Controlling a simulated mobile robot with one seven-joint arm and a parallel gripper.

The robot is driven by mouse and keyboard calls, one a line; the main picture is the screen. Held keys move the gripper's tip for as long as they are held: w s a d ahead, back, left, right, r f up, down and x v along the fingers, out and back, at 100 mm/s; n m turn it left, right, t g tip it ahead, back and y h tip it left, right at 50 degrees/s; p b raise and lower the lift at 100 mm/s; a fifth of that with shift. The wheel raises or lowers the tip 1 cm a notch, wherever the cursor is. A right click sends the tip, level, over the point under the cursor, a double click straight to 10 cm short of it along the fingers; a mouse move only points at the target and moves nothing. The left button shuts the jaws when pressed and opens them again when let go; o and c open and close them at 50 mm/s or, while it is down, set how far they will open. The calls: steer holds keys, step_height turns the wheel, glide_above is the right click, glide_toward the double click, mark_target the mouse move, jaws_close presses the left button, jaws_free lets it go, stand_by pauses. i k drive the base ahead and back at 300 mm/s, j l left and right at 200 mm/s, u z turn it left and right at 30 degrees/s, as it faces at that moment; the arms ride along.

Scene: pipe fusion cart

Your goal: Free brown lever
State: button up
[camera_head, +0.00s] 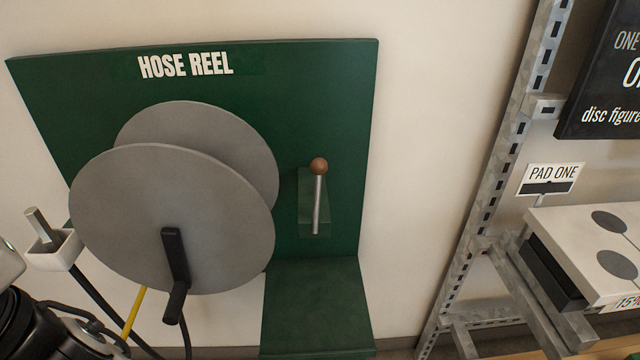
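The brown lever (318,166) is a thin silver rod topped by a round brown knob. It stands nearly upright, knob up, in front of a small green block (306,215) on the right part of the green hose reel board (330,90). Nothing is seen touching the lever. My gripper cannot be made out in this view; only black and silver parts, likely of my arm, show at the lower left corner, well away from the lever.
Left of the lever, two large grey discs (150,215) carry a black crank handle (173,255). A green ledge (318,300) juts out below. A white holder (55,252) with a metal piece stands far left. A metal rack (500,150) and a pad box (580,230) stand right.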

mark_target(319, 166)
steer(key=i+l+u, duration=0.15)
steer(key=l, duration=1.3)
steer(key=k, duration=0.05)
